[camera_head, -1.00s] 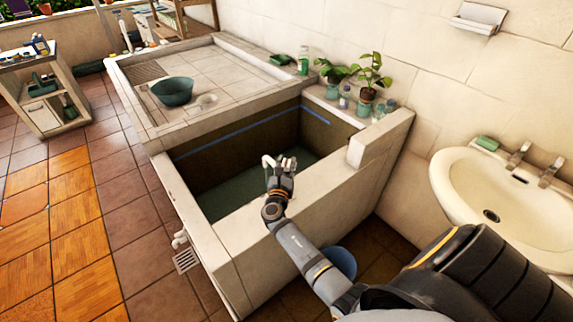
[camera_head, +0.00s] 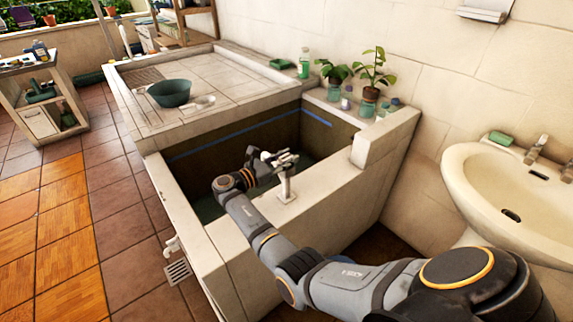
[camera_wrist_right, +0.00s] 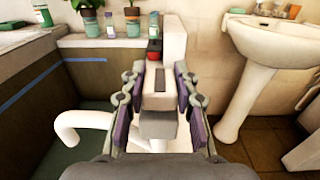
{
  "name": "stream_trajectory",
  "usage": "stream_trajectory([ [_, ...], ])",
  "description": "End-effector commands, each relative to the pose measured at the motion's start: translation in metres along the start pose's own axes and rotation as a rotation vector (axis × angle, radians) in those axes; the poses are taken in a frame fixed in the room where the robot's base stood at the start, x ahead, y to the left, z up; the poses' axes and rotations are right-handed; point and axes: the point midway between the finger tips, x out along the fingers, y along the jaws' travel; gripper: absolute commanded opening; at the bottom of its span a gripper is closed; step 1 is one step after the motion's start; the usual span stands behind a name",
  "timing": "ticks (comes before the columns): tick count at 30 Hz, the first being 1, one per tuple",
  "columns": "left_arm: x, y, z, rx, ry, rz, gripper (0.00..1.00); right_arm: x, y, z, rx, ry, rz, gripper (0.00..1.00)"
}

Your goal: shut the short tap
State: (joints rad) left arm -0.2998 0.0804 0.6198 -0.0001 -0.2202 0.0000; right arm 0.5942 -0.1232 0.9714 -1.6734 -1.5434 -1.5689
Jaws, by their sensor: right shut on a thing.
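The white tap (camera_head: 286,188) stands upright on the front rim of the stone water tank; I take it for the short tap. Its curved spout (camera_wrist_right: 80,122) shows at the left in the right wrist view, over the tank. My right gripper (camera_head: 284,159) is at the top of the tap, coming from the tank side and pointing right. In the right wrist view, its two fingers (camera_wrist_right: 160,108) stand either side of the tap's grey handle (camera_wrist_right: 158,124) and are shut on it. The fingers partly hide the handle in the head view. My left gripper is not in view.
The tank's raised wall block (camera_head: 381,140) stands right of the tap. Potted plants (camera_head: 372,75) and jars line the back ledge. A green bowl (camera_head: 169,93) sits on the tiled slab. A white washbasin (camera_head: 500,190) is at the right. Another small tap (camera_head: 172,245) is low outside the tank.

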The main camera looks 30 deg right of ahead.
Motion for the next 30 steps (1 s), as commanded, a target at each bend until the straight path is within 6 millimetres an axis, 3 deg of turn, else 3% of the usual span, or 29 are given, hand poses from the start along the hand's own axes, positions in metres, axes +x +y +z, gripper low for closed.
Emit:
stream_trajectory([
  [17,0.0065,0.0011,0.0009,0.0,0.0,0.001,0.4,-0.0003,-0.0001,0.0011,0.001,0.0,-0.034,0.0],
  [18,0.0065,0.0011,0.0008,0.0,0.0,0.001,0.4,-0.0003,-0.0001,0.001,0.001,0.0,-0.034,0.31],
  [23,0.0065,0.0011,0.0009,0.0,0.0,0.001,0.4,-0.0003,-0.0001,0.0008,0.0,0.001,-0.034,0.53],
  [30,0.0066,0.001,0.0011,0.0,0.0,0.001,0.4,-0.0004,-0.0002,0.0005,0.0,0.001,-0.034,0.53],
])
